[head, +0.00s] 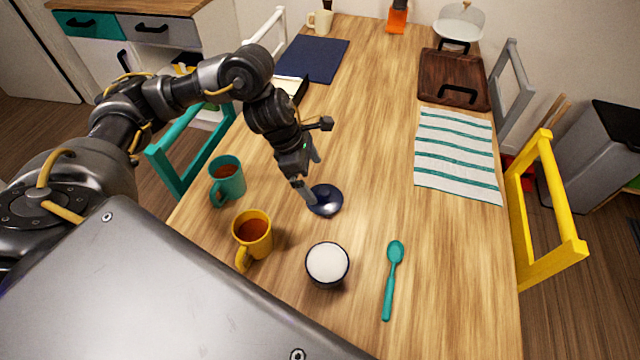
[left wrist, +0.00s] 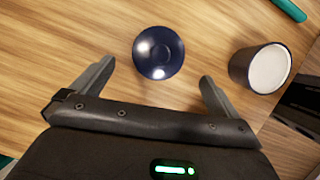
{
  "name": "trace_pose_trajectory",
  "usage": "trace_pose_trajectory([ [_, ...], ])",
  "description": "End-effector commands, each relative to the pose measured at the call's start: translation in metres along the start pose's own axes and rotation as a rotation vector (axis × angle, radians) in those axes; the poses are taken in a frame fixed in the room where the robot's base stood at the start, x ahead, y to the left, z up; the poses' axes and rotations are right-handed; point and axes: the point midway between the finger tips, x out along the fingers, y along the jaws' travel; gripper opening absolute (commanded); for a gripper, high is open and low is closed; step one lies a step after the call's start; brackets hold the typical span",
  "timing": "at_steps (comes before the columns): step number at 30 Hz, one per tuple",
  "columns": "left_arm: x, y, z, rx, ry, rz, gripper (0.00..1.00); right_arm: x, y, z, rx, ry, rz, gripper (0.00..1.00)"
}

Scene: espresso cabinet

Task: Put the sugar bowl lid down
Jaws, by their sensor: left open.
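The dark blue sugar bowl lid (head: 325,201) lies on the wooden table, just behind the sugar bowl. My left gripper (head: 311,178) is open above and beside the lid, with nothing held in it. In the left wrist view the round lid (left wrist: 158,52) shows in the gap between the spread fingers of my gripper (left wrist: 158,72), apart from both. The sugar bowl (head: 327,265) stands uncovered, full of white sugar; it also shows at the right of the left wrist view (left wrist: 268,68). My right gripper is not in view.
A yellow mug (head: 252,236) and a teal mug (head: 227,181) with brown drink stand left of the lid. A teal spoon (head: 392,280) lies right of the bowl. A striped towel (head: 456,155) and a dark wooden tray (head: 453,76) lie farther right. The table's middle is clear.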

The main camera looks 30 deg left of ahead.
Motion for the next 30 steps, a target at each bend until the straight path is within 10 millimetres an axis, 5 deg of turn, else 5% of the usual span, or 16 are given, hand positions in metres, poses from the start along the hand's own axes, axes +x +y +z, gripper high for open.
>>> trace_pose_trajectory([
  [9,-0.037,0.0,-0.001,-0.001,0.001,-0.001,1.0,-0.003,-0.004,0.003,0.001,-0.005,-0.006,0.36],
  [30,-0.039,0.0,-0.001,-0.001,0.001,-0.001,1.0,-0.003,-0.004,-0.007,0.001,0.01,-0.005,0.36],
])
